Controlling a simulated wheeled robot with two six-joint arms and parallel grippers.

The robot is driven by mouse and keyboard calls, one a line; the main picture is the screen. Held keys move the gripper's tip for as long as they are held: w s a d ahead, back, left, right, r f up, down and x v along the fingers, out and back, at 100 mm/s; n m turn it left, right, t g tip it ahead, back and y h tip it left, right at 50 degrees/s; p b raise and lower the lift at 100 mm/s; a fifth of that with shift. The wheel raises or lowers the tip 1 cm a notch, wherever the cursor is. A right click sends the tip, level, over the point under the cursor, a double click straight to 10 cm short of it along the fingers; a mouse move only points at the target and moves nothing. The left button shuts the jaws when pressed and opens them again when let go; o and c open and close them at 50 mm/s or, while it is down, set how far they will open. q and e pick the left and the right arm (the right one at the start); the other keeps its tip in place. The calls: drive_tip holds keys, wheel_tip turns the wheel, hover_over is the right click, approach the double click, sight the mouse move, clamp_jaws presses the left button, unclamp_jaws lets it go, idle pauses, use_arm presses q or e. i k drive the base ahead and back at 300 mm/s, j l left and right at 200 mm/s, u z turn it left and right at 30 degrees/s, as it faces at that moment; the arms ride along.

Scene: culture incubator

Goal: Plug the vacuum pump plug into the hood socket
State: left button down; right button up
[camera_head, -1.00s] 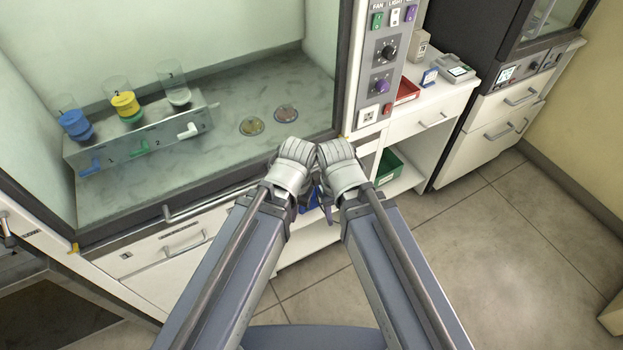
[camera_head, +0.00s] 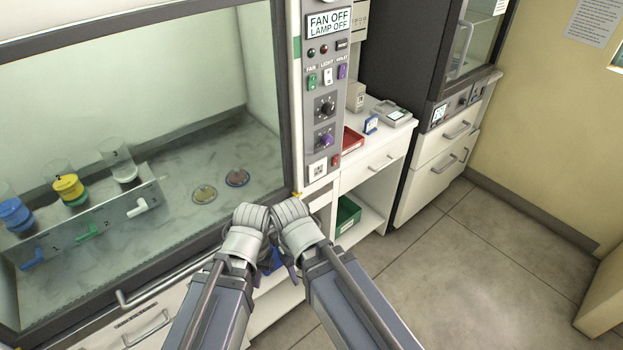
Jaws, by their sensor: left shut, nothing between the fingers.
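The hood socket (camera_head: 319,169) is a small white square outlet at the bottom of the hood's control panel (camera_head: 316,90), beside a red button. No plug shows in it. The vacuum pump plug and its cable are not visible. My two arms meet low in the middle, in front of the hood's front edge, below and left of the socket. My left gripper (camera_head: 268,262) is a small dark and blue part mostly hidden behind the arm joints; it is shut and empty. My right gripper cannot be told apart behind the right arm's joints.
In the hood (camera_head: 160,185) are a filter rack (camera_head: 90,222) with several coloured funnels and two round dishes. Right of the panel, a white bench (camera_head: 385,152) holds a red tray (camera_head: 352,140) and small devices. A green bin (camera_head: 347,214) sits below. The floor at right is clear.

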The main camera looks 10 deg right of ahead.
sight(274, 239)
drive_tip(key=j+z, duration=0.15)
drive_tip(key=z, duration=1.7)
drive_tip(key=k+j, duration=0.45)
drive_tip(key=k, duration=0.3)
